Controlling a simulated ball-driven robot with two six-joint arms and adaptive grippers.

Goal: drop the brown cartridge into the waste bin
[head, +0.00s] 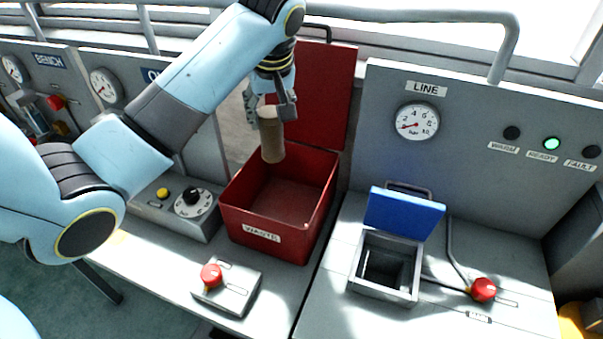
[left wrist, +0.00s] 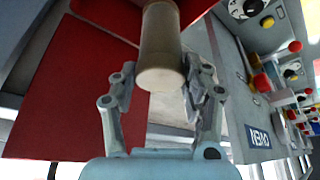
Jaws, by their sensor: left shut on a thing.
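The brown cartridge (head: 271,138) hangs upright, slightly tilted, from my left gripper (head: 270,105) in the head view. The gripper is shut on its upper part. In the left wrist view the cartridge (left wrist: 161,48) sits between the two fingers of the left gripper (left wrist: 165,85). The red waste bin (head: 262,237), labelled WASTE, stands open with its red lid (head: 325,95) raised behind. The cartridge's lower end shows over the rear part of the bin opening. The bin's inside looks empty. My right gripper is not in view.
Left of the bin is a box with a black dial (head: 193,196) and a yellow button. In front is a red knob unit (head: 211,275). To the right stands an open grey box (head: 384,295) with a blue lid (head: 404,213), beside the LINE panel (head: 460,160).

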